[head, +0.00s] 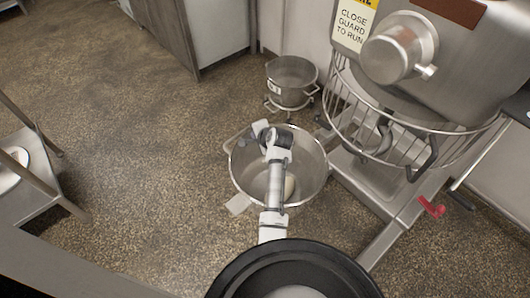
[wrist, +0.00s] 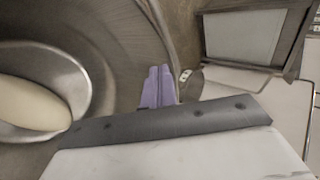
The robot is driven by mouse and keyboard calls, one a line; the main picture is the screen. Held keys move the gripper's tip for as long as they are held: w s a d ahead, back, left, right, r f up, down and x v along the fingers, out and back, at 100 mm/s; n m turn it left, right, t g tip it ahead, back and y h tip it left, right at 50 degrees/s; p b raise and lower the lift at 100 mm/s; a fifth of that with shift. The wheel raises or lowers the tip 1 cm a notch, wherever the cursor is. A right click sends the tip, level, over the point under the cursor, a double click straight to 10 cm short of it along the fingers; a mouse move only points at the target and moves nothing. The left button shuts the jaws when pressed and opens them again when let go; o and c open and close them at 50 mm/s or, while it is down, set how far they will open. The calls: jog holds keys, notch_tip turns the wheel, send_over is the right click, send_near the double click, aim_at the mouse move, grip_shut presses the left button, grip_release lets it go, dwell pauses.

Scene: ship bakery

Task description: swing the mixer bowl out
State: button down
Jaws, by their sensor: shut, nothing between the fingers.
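The mixer bowl (head: 317,180) is a wide steel bowl low beside the mixer (head: 455,55), with a pale lump of dough (head: 289,187) inside. Its right side is close to the mixer's stand. My arm reaches over the bowl and hides part of its inside and far rim. In the wrist view, my gripper (wrist: 158,87) has its two purple fingers shut together and empty. They show against the bowl's curved wall near the rim; I cannot tell whether they touch it. The dough (wrist: 28,104) shows at the left there. The fingers cannot be made out in the head view.
The mixer's wire guard (head: 437,129) hangs right of the bowl, above a red-handled lever (head: 431,207). A smaller steel bowl (head: 291,76) stands behind. A cabinet (head: 212,30) is at the back, and a metal table (head: 35,190) at the left. The floor left of the bowl is clear.

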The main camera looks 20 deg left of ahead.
jog(key=w+a+m+t+h+b, duration=0.2)
jog(key=w+m+h+b, duration=0.4)
jog(key=w, duration=1.1)
jog(key=shift+w+m+t+b, duration=0.15)
jog(key=shift+m+t+b, duration=0.35)
jog(key=shift+m+b, duration=0.9)
jog(key=shift+d, duration=0.15)
